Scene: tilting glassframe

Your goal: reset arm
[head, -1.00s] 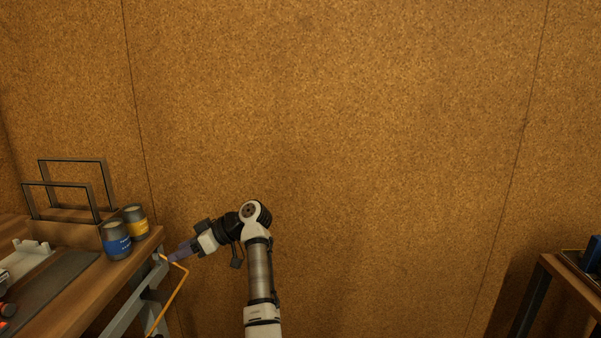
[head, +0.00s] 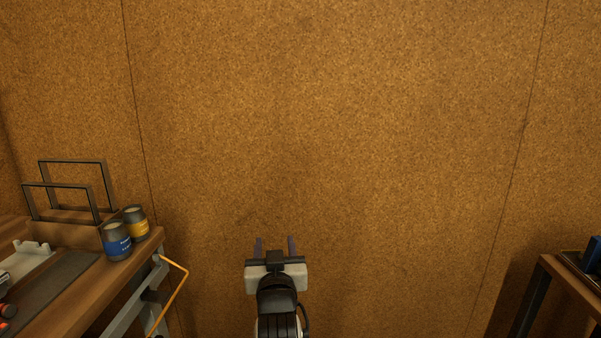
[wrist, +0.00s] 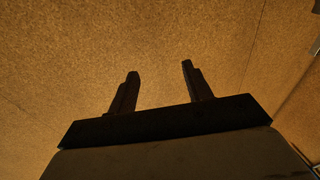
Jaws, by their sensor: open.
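My gripper (head: 275,245) is at the lower middle of the head view, with its two fingers apart and pointing away toward the cork wall. It is open and nothing is between the fingers. In the wrist view my gripper (wrist: 158,82) shows two dark, separated fingers against the brown wall. My arm is folded close in below it, at the bottom of the head view.
A wooden workbench (head: 85,300) stands at left, with a blue-labelled can (head: 117,242), a yellow-labelled can (head: 136,223) and a black frame rack (head: 62,195). Another table (head: 575,280) is at right. Space around my gripper is clear.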

